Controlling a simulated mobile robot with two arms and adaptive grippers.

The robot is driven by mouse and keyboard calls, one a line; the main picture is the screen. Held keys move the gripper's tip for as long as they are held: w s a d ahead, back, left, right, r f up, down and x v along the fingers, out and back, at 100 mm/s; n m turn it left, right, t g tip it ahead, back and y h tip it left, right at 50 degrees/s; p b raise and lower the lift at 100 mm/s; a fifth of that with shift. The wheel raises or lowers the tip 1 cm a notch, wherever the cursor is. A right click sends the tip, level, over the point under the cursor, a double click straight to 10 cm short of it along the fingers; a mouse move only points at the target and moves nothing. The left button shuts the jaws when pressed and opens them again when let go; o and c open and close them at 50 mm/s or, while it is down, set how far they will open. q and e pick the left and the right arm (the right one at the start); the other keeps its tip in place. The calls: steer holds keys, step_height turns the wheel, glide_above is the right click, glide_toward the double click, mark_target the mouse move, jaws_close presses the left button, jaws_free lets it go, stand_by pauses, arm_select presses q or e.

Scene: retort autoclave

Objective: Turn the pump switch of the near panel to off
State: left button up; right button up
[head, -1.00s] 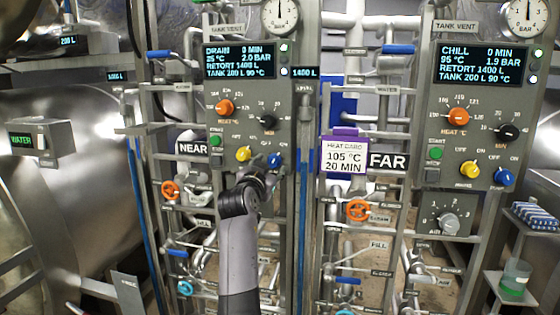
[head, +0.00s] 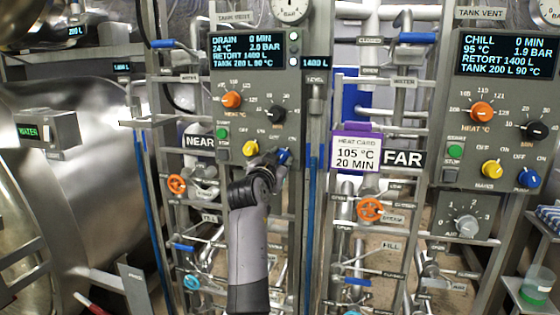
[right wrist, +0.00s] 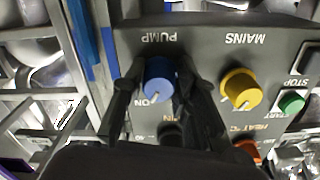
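The near panel (head: 252,60) carries a blue pump knob (head: 285,157) at its lower right, beside a yellow mains knob (head: 251,148). My right gripper (head: 270,158) is at the blue knob, partly covering it in the head view. In the right wrist view, which shows the panel upside down, the open fingers (right wrist: 163,72) stand on either side of the blue knob (right wrist: 160,80), with small gaps visible. The knob's white mark points toward the ON label. My left gripper is out of view.
The yellow mains knob (right wrist: 240,88) sits close beside one finger. The green start button (right wrist: 291,103) is further right. The far panel (head: 500,110) has similar knobs. A heat card (head: 355,150) hangs between the panels. Pipes and orange valve wheels lie below.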

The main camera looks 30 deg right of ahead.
steer(key=c, duration=0.5)
jaws_close()
steer(key=shift+n, duration=0.3)
steer(key=n+p, duration=0.1)
steer(key=n, duration=0.2)
steer(key=n+p, duration=0.2)
steer(key=n, duration=0.1)
steer(key=shift+s+d+r, duration=0.1)
steer(key=shift+r, duration=0.1)
steer(key=n+p, duration=0.3)
steer(key=n, duration=0.2)
steer(key=shift+p, duration=0.3)
steer(key=shift+n, duration=0.4)
steer(key=o, duration=1.1)
jaws_free()
steer(key=shift+f, duration=0.1)
steer(key=shift+c, duration=0.2)
